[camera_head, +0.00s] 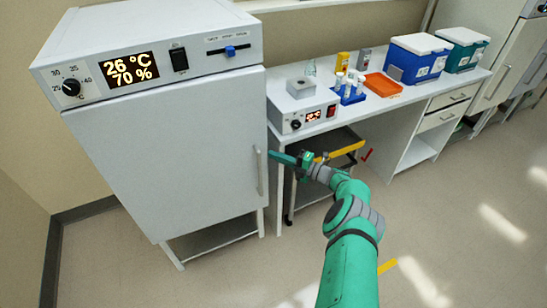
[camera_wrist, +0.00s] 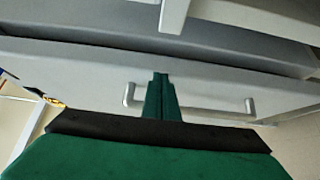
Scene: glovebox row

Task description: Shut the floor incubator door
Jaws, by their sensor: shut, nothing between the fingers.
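The floor incubator (camera_head: 150,70) is a white cabinet at the left of the head view, with a lit display reading 26 °C and 70 %. Its white door (camera_head: 165,150) looks shut or nearly shut against the body; I cannot tell if a small gap is left. The door's bar handle (camera_head: 258,172) is near its right edge and also shows in the wrist view (camera_wrist: 210,113). My gripper (camera_head: 273,155) is just right of the handle, its green fingers together and empty. In the wrist view the fingertips (camera_wrist: 161,77) overlap the door by the handle; contact is unclear.
A white bench (camera_head: 400,100) stands right of the incubator, bearing a small heater box (camera_head: 302,112), a tube rack (camera_head: 348,95), an orange tray (camera_head: 382,84) and blue (camera_head: 418,57) and teal (camera_head: 462,48) coolers. A dark cart is under the bench. Floor in front is clear.

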